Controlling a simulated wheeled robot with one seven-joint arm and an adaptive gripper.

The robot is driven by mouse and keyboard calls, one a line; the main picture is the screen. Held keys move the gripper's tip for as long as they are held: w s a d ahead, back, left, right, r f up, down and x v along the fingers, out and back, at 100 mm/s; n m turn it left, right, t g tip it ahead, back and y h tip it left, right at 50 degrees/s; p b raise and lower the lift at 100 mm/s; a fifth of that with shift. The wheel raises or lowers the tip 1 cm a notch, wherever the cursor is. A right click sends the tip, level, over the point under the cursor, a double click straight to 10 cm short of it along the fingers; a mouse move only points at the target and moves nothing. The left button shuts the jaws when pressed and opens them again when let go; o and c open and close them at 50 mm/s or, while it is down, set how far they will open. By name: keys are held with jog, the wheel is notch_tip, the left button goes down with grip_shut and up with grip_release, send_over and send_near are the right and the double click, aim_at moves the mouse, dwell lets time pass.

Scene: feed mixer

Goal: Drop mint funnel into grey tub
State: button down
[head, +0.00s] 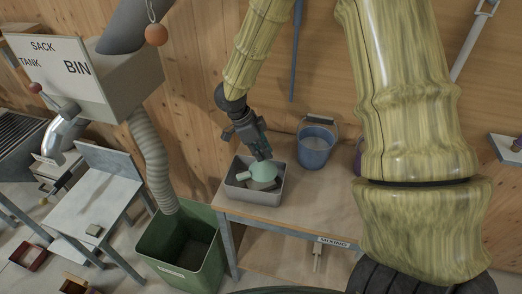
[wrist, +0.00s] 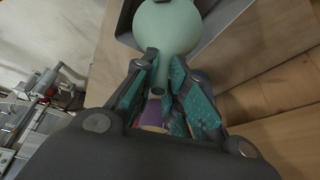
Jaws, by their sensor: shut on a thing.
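My gripper (head: 260,152) is shut on the mint funnel (head: 264,171) and points down over the grey tub (head: 278,193) on the bench. The funnel's pale green body is at or just above the tub's opening; I cannot tell whether it touches anything inside. In the wrist view, my gripper's teal-padded fingers (wrist: 166,72) close around the funnel's narrow stem, and its round wide end (wrist: 168,25) faces away from me. A grey wall of the tub (wrist: 240,50) shows beyond it. The tub's floor is mostly hidden.
A blue bucket (head: 315,148) stands on the bench (head: 300,206) right of the tub. A green bin (head: 205,269) stands on the floor to the left, under a ribbed hose (head: 150,155). A white side table (head: 95,205) is further left.

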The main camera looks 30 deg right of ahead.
jog(key=shift+f+b, duration=1.3)
jog(key=shift+f, duration=0.25)
jog(key=shift+a, duration=0.1)
jog(key=c, duration=1.4)
grip_release()
jog(key=shift+o, duration=0.2)
jog(key=shift+r, duration=0.1)
jog(key=v, duration=1.2)
